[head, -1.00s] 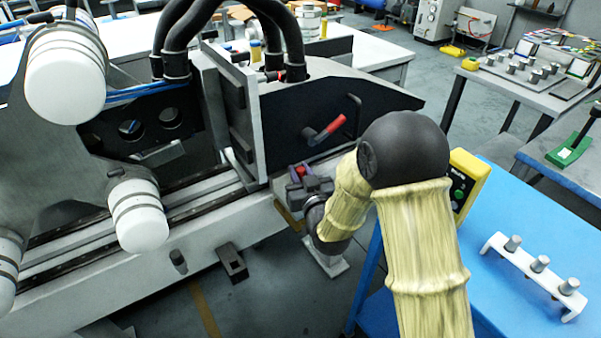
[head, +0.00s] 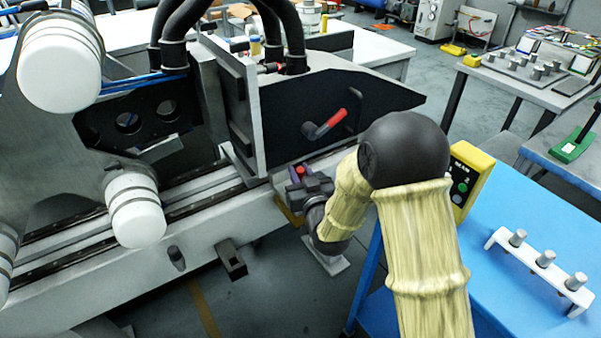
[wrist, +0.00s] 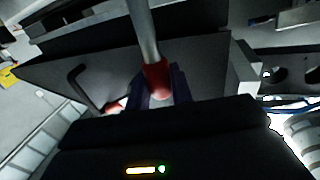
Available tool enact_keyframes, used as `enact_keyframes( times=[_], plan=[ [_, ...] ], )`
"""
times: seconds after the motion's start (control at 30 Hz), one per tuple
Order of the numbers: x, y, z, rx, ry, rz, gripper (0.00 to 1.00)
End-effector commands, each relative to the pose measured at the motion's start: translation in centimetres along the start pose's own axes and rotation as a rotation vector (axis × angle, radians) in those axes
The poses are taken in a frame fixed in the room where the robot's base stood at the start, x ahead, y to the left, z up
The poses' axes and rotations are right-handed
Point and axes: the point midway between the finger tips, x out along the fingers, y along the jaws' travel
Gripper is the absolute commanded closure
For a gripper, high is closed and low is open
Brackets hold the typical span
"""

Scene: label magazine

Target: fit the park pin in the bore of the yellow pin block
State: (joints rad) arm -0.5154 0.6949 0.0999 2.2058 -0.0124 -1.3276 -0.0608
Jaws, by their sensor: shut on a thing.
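My gripper (head: 298,182) is beside the machine rail, in front of the black carriage. In the wrist view its dark fingers (wrist: 161,92) are shut on the park pin (wrist: 144,35), a grey rod with a red collar or head at the fingers. In the head view only a bit of red (head: 300,171) shows at the fingers. A small yellow-orange piece (head: 289,214) shows below my gripper at the rail's edge, mostly hidden by it. I cannot tell whether this is the yellow pin block, and no bore is visible.
A lever with a red grip (head: 331,121) sticks out of the black carriage (head: 370,95) just above my gripper. A blue table (head: 500,285) at right bears a white rack (head: 522,262) with grey pegs and a yellow button box (head: 468,180).

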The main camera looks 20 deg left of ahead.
Motion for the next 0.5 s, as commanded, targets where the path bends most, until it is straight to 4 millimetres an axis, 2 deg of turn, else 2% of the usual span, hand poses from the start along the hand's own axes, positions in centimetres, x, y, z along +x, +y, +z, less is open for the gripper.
enact_keyframes(
  times=[0.5],
  plan=[
    [0.01,0.19,1.15,-0.002,0.000,0.004,1.00]
  ],
)
